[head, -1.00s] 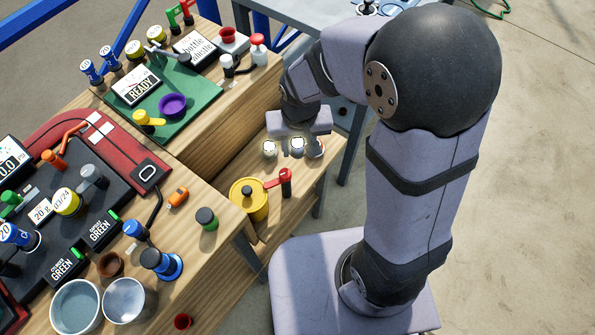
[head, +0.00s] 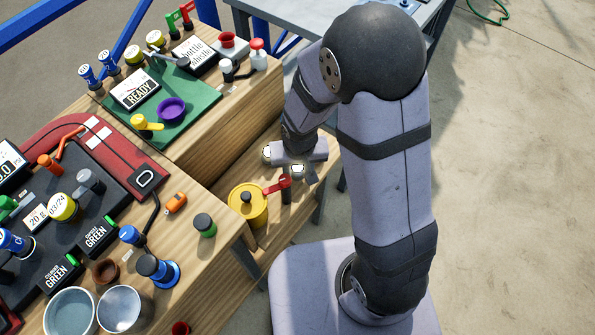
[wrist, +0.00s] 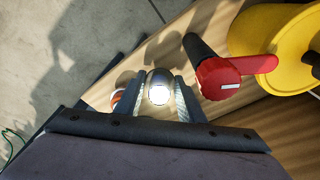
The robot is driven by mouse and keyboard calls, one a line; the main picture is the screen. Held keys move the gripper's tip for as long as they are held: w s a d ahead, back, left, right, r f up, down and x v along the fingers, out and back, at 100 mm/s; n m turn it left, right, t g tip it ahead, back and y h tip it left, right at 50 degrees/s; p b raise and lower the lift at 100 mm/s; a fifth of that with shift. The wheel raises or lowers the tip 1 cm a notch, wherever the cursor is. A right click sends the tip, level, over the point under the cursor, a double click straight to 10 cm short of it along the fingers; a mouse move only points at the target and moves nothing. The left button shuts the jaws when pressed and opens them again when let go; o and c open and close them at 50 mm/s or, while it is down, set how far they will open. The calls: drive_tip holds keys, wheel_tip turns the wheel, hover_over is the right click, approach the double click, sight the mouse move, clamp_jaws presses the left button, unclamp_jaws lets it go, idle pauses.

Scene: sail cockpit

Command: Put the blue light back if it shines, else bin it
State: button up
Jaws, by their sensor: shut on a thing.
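My gripper (wrist: 160,100) is shut on a small rounded grey light (wrist: 158,74) in the wrist view. A bright white disc glows on the face of the light. I see no clear blue on it. Its lower part is hidden between the fingers. In the head view my gripper (head: 298,178) is low over the wooden shelf, beside the yellow canister, with a white glow between its fingers. Another white glowing spot (head: 267,152) shows at the left of the gripper; I cannot tell what it belongs to.
A yellow canister (head: 246,207) and a red-handled lever (head: 277,185) stand close by the gripper. An orange-and-white round thing (wrist: 117,99) is partly hidden beside one finger. Two metal buckets (head: 47,327) (head: 102,322) stand at the lower left. The bench holds several instruments.

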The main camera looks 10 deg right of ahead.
sight(299, 179)
drive_tip(key=shift+f, duration=0.55)
drive_tip(key=shift+f, duration=0.15)
drive_tip(key=o, duration=1)
drive_tip(key=shift+o, duration=0.2)
wheel_tip(299, 179, up, 12)
drive_tip(key=s+p, duration=0.2)
drive_tip(key=s+d+r+g, duration=0.1)
drive_tip(key=s+d, duration=0.7)
drive_tip(key=shift+s+r+g, duration=0.15)
drive_tip(key=shift+s+g, duration=0.25)
